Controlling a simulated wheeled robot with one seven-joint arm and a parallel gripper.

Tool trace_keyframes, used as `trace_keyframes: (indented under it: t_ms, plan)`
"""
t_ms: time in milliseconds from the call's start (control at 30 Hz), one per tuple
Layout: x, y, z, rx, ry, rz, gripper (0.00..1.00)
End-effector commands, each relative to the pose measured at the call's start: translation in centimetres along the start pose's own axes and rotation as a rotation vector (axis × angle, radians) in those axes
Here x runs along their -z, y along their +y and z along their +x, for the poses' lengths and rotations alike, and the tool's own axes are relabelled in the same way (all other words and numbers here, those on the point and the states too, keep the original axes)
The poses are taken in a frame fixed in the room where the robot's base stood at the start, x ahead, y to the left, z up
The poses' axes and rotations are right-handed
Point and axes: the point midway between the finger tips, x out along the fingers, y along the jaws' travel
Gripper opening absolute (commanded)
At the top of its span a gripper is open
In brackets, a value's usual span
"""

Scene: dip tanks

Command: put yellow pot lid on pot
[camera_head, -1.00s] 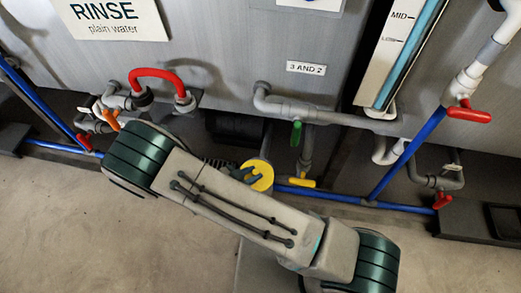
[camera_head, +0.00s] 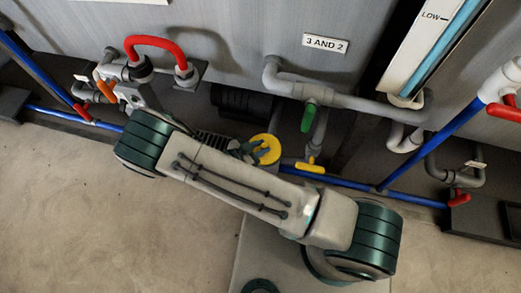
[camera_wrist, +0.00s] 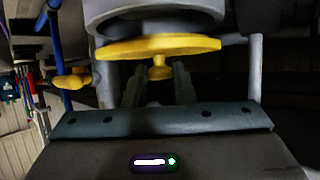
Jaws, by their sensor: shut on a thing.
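The yellow lid (camera_head: 269,157) is a round disc held by my gripper (camera_head: 250,150) in front of the pipes under the grey tank. In the wrist view the lid (camera_wrist: 190,45) is seen nearly edge-on, and its small knob (camera_wrist: 160,70) sits between the two dark fingers of my gripper (camera_wrist: 159,88), which are shut on it. A grey round body (camera_wrist: 155,16), possibly the pot, is just beyond the lid's far face. I cannot tell whether they touch. In the head view a dark ribbed cylinder (camera_head: 238,100) lies behind the lid, under the tank.
A green valve handle (camera_head: 308,117) and a yellow one (camera_head: 309,168) are close to the right of the lid. A red hose loop (camera_head: 160,45) is at the left. A blue pipe (camera_head: 350,183) runs low along the tank. Floor in front is open.

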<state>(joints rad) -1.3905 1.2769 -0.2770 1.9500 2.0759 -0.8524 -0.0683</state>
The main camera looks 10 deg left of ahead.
Motion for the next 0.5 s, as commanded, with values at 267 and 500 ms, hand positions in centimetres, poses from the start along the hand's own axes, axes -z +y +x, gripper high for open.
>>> trace_keyframes:
  t_ms: [267,500]
  plan:
    - [-1.4,0.02,0.72,-0.001,-0.001,0.001,0.01]
    - [-1.67,0.03,0.85,-0.001,-0.001,0.001,0.35]
